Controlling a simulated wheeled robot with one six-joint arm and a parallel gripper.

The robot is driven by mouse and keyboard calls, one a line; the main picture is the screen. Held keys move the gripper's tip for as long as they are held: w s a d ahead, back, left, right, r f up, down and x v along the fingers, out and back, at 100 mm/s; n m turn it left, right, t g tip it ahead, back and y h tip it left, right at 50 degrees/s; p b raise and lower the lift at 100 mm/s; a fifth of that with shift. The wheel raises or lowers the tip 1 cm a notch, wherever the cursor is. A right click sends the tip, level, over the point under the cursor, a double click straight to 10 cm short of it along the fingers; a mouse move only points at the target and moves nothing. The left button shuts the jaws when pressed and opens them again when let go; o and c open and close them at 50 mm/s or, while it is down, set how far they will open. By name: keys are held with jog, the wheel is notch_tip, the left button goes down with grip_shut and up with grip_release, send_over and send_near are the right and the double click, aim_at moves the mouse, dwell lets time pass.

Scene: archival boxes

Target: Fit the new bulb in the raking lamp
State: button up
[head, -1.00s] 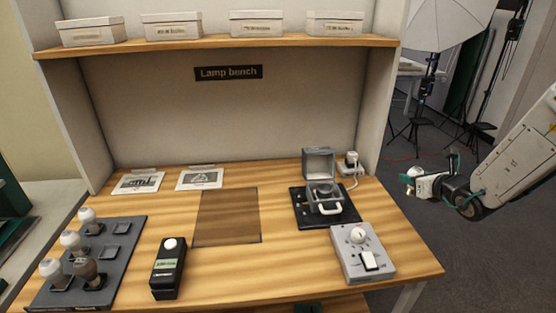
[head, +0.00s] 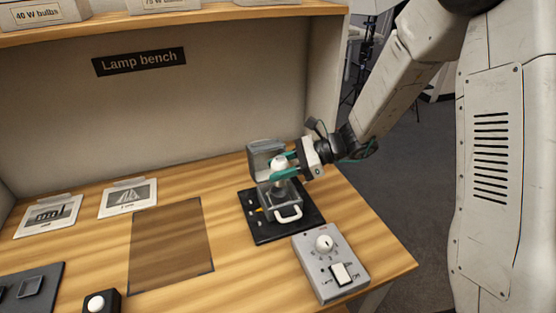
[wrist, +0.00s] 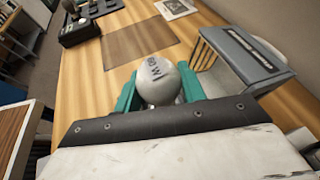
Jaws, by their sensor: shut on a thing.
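My gripper (head: 284,170) has its green fingers shut on a white bulb (head: 279,162). In the wrist view the bulb (wrist: 158,80) sits between both fingers, with dark printed lettering on its glass.
A grey control box (head: 330,265) with a knob and a white rocker switch stands in front of the lamp. A dark rectangular mat (head: 170,250) and two picture cards (head: 128,198) lie to the left. A grey bulb tray (head: 30,285) is at the lower left.

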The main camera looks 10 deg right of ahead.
aim_at(277, 185)
jog(key=f, duration=0.3)
jog(key=shift+a+f, duration=0.3)
jog(key=shift+a, duration=0.1)
jog(key=shift+f, duration=0.65)
jog(key=shift+s+d, duration=0.1)
jog(key=shift+d, duration=0.2)
jog(key=shift+f, duration=0.6)
dwell(0.6)
jog(key=o, duration=0.7)
jog(key=shift+v, duration=5.5)
jog(key=shift+r, duration=0.1)
